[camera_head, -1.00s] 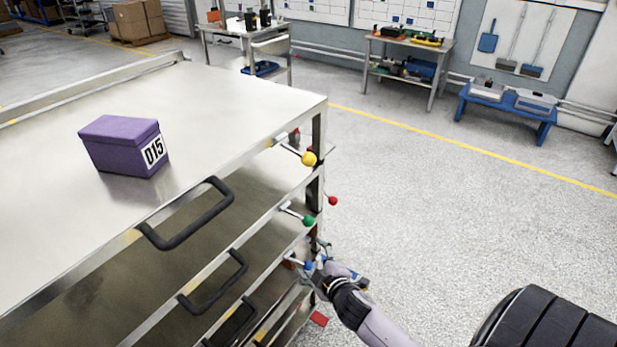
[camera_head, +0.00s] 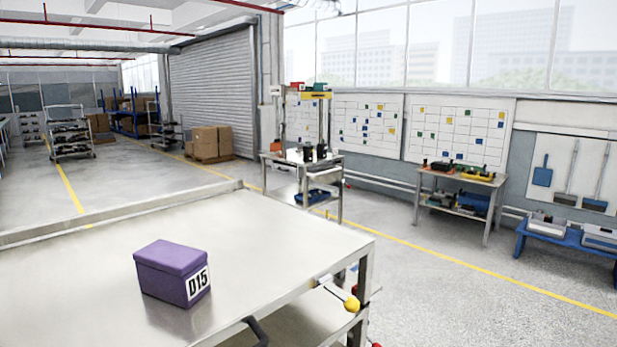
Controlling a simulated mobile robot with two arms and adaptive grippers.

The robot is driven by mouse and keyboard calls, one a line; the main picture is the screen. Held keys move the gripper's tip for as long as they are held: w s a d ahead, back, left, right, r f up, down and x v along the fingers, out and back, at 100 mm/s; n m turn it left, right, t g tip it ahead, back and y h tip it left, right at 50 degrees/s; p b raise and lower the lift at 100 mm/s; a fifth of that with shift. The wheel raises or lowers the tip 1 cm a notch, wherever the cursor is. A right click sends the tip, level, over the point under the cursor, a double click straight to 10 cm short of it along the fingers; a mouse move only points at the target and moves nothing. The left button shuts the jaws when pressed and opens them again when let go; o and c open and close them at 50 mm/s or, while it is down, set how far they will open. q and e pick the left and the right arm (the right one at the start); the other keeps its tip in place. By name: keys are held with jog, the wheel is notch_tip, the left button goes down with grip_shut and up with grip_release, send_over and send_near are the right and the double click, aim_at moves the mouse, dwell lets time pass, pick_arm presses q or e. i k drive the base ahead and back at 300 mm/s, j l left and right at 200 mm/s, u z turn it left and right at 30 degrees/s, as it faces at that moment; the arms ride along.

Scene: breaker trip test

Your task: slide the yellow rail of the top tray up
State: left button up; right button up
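The steel rack of trays (camera_head: 300,245) stands at the lower left, with its flat top in view. A yellow knob (camera_head: 352,304) on a short rod sticks out at its front right corner, just under the top. A black handle (camera_head: 257,332) shows at the bottom edge. A red knob (camera_head: 376,345) is barely visible below the yellow one. The lower trays are mostly cut off. I cannot make out a yellow rail apart from the yellow-ended rod. Neither of my grippers is in view.
A workbench (camera_head: 460,178) and a blue bench (camera_head: 566,240) stand along the back wall, with a small cart (camera_head: 302,165) behind the rack. The floor right of the rack is clear.

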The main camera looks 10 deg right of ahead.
aim_at(303, 95)
jog(key=i+l+z, duration=0.4)
jog(key=l, duration=0.3)
jog(key=i+l+z, duration=0.25)
jog(key=l+z, duration=0.15)
jog(key=l, duration=0.25)
jog(key=i+l+z, duration=0.4)
jog(key=i+l, duration=0.2)
jog(key=i, duration=0.25)
jog(key=i+l, duration=0.2)
jog(key=i, duration=0.3)
jog(key=i+l+z, duration=0.1)
jog(key=i, duration=0.35)
jog(key=i+j+u, duration=0.35)
jog(key=i, duration=0.5)
jog(key=i+l+u, duration=0.1)
jog(key=i+u, duration=0.2)
jog(key=i, duration=0.55)
jog(key=i+l+u, duration=0.2)
jog(key=i+u, duration=0.15)
jog(key=i, duration=0.5)
